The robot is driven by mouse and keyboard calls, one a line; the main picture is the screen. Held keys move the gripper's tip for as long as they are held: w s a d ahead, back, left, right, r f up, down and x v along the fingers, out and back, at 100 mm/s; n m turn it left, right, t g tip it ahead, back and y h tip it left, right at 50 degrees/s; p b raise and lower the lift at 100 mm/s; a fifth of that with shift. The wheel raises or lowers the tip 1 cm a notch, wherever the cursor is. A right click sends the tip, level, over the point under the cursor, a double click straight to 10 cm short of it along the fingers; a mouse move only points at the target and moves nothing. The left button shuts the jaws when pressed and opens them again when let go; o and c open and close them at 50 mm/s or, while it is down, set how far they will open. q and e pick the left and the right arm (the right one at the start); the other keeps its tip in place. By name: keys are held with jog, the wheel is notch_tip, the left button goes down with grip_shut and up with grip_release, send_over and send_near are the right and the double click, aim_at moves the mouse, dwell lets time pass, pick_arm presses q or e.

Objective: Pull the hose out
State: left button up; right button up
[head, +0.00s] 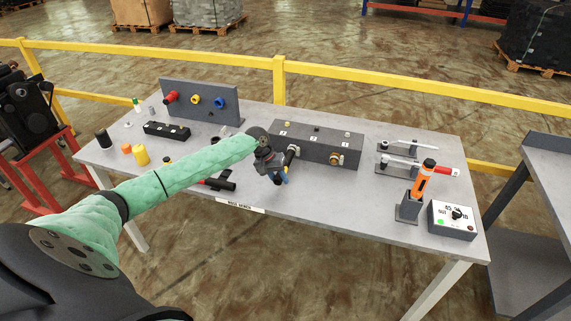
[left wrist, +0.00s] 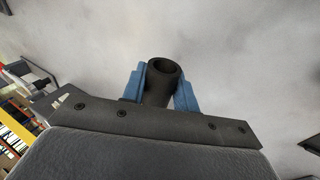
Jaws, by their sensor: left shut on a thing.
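My left gripper (head: 281,177) is at the front left of a dark grey block with ports (head: 322,146) on the bench. It is shut on a black hose. In the left wrist view the hollow round end of the black hose (left wrist: 163,72) shows between my blue fingertips (left wrist: 162,88). In the head view my gripper hides most of the hose. A dark fitting with a pale ring (head: 291,152) shows at the left port, close beside my gripper; I cannot tell whether the hose is still joined to it. A brass fitting (head: 336,159) sits at the right port. My right gripper is out of view.
The grey bench (head: 330,195) is clear in front of the block. A panel with red, yellow and blue fittings (head: 215,95) stands behind left. An orange tool in a stand (head: 422,180) and a dial box (head: 452,219) are at right. A yellow rail (head: 400,84) runs behind.

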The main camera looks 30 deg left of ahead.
pick_arm(q)
jog(key=shift+s, duration=0.1)
jog(key=shift+s+d+r+p, duration=0.1)
jog(key=shift+s+p, duration=0.3)
jog(key=shift+s+d+p, duration=0.2)
jog(key=shift+s+p, duration=0.45)
jog(key=shift+s, duration=0.1)
jog(key=shift+s+d+p, duration=0.15)
jog(key=shift+s+p, duration=0.5)
jog(key=shift+s, duration=0.05)
jog(key=shift+s+d+p, duration=0.2)
jog(key=shift+s+p, duration=0.45)
jog(key=shift+s, duration=0.4)
